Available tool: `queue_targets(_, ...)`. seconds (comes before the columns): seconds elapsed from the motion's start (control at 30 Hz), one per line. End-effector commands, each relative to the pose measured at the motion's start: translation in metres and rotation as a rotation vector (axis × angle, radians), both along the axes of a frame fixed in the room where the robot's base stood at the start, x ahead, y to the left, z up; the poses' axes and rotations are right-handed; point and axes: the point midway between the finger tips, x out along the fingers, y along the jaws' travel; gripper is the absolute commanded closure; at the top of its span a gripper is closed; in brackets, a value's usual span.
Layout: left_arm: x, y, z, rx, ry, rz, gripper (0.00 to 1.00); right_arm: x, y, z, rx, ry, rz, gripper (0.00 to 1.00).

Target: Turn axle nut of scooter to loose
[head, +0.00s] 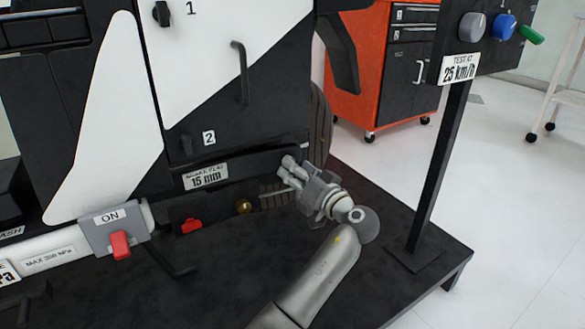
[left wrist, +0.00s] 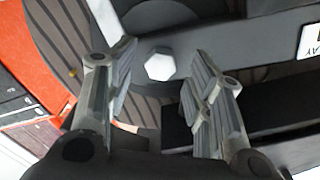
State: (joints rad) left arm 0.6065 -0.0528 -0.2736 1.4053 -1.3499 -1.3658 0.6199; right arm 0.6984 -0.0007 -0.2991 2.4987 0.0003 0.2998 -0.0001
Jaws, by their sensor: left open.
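The axle nut (left wrist: 160,67) is a pale hexagonal nut on a dark grey bar in front of the striped tyre, seen in the left wrist view. In the head view I cannot make it out behind the gripper. My left gripper (head: 288,176) is at the lower right of the scooter, near the tyre. In the left wrist view the gripper (left wrist: 160,72) is open, with one finger on each side of the nut. Gaps show between nut and fingers, and nothing is held. How far the fingertips reach along the nut is hard to tell. My right gripper is not in view.
A grey box marked ON with a red lever (head: 120,244) is further left. A post with a "25 km/h" sign (head: 461,69) stands right. An orange cabinet (head: 357,65) stands behind.

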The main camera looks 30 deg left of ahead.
Motion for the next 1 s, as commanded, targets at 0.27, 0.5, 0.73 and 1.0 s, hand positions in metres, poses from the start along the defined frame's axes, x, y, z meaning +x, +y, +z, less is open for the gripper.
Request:
queue_targets(0.27, -0.022, -0.035, -0.001, -0.003, 0.000, 0.001, 0.52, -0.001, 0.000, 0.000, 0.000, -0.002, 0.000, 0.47)
queue_targets(0.5, -0.029, -0.046, 0.000, -0.001, 0.000, 0.003, 0.52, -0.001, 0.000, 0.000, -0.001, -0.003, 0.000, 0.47)
queue_targets(0.73, -0.029, -0.047, 0.000, -0.001, -0.001, 0.004, 0.52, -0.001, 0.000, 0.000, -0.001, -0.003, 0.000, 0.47)
queue_targets(1.0, -0.029, -0.046, 0.000, -0.001, -0.001, 0.004, 0.52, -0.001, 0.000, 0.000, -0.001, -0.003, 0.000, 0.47)
